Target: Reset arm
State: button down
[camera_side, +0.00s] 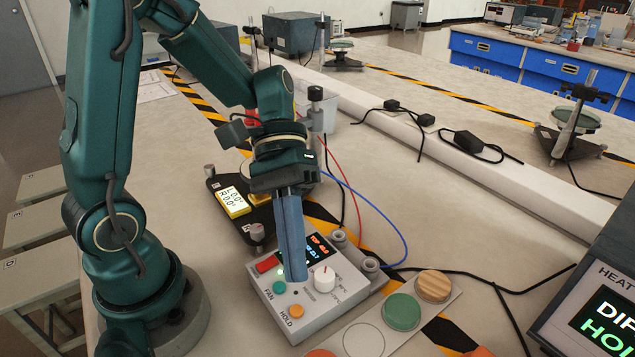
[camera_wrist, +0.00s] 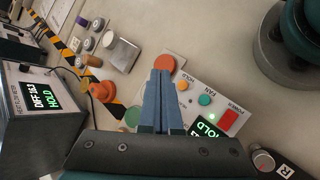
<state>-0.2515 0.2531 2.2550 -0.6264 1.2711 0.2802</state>
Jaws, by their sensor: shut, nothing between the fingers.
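My gripper (camera_side: 300,278) is shut and empty, its two blue-grey fingers pointing down side by side. In the side view the fingertips overlap the face of a grey control box (camera_side: 340,298), between the green FAN button (camera_side: 280,288) and the white knob (camera_side: 324,278). I cannot tell whether they touch it. The fingers hide part of the box's display (camera_side: 318,248). In the wrist view the shut fingers (camera_wrist: 162,74) also show, with the box's orange button (camera_wrist: 183,85), green button (camera_wrist: 204,100) and red switch (camera_wrist: 229,120) to their right.
A strip beside the box holds a green disc (camera_side: 402,311) and a wooden disc (camera_side: 434,286). Red and blue cables (camera_side: 398,232) loop behind the box.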

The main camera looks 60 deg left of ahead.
dwell(0.5)
jog(key=s+a+r+m+t+y, duration=0.1)
jog(key=a+r+m+t+y, duration=0.3)
jog(key=a+t+y, duration=0.3)
jog(key=shift+a+r+t+y, duration=0.25)
jog(key=shift+t+y, duration=0.45)
jog(key=shift+t, duration=0.5)
